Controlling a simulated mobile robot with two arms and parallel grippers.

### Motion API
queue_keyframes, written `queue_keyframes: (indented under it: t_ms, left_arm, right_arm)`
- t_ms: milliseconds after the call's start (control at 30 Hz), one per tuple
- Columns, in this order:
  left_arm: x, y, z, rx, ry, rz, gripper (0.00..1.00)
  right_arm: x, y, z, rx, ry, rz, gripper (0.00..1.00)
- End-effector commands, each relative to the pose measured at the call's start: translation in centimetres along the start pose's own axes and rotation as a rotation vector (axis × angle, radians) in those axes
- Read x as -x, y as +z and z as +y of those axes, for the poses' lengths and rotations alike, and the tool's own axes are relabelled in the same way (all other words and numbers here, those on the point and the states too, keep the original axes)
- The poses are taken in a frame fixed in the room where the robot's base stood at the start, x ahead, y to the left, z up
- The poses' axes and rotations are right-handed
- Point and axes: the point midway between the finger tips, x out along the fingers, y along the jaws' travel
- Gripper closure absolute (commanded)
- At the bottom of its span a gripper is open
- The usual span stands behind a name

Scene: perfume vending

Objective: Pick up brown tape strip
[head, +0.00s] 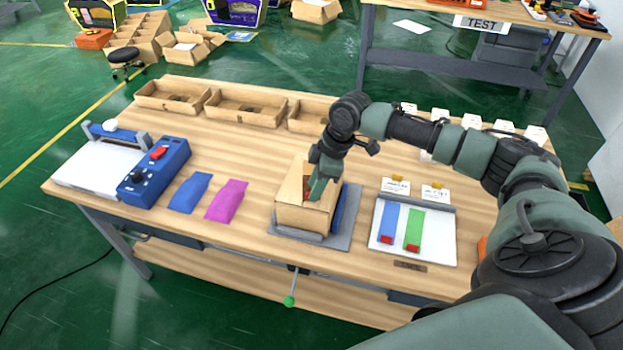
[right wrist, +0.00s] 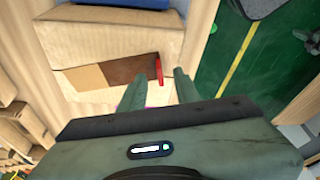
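A cardboard box (head: 298,212) stands on a grey plate (head: 342,228) at the front middle of the table. The dark brown strip (right wrist: 130,70) lies along the box's surface in the right wrist view, with a red end (right wrist: 158,70). Only a bit of red shows by my fingers in the head view. My right gripper (head: 318,188) is down at the box; its fingers (right wrist: 158,90) are apart in the wrist view. The red end lies at or just past the gap between the fingertips; contact is unclear. My left gripper is out of view.
Right of the box, a white board (head: 430,250) holds a blue strip (head: 389,222) and a green strip (head: 414,228) with red ends. Blue (head: 190,193) and magenta (head: 227,200) pouches and a blue sealing machine (head: 155,172) are left. Cardboard trays (head: 245,107) line the back.

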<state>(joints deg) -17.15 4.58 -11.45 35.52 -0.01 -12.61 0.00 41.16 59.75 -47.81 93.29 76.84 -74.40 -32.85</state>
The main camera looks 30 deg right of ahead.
Motion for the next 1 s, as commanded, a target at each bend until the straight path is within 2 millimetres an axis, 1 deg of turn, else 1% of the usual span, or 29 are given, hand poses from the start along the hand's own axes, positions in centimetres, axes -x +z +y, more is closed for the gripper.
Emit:
queue_keyframes:
  t_ms: [33, 133, 367, 400, 467, 500, 867, 1000]
  left_arm:
    - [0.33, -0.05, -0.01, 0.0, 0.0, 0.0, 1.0]
    - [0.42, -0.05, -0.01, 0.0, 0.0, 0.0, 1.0]
    - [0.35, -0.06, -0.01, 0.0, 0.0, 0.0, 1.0]
    - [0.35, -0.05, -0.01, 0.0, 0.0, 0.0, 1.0]
    - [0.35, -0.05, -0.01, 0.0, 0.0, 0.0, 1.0]
    - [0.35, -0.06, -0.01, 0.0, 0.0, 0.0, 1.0]
    - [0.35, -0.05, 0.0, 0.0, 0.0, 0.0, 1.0]
    - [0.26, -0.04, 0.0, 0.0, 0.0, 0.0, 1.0]
  right_arm:
    - [-0.57, -0.03, -0.1, 0.0, -0.003, -0.001, 0.68]
    - [-1.34, -0.01, -0.05, 0.0, 0.0, -0.001, 0.68]
    - [-1.55, 0.03, -0.04, 0.001, 0.001, -0.001, 0.68]
    - [-1.54, 0.03, -0.03, 0.001, 0.001, -0.001, 0.79]
    - [-1.53, 0.03, -0.03, 0.001, 0.001, -0.001, 0.96]
    - [-1.52, 0.03, -0.03, 0.001, 0.001, -0.001, 1.0]
    - [-1.48, 0.01, -0.03, 0.001, 0.001, 0.0, 1.0]
    - [-1.19, -0.1, 0.01, 0.001, 0.002, 0.001, 1.0]
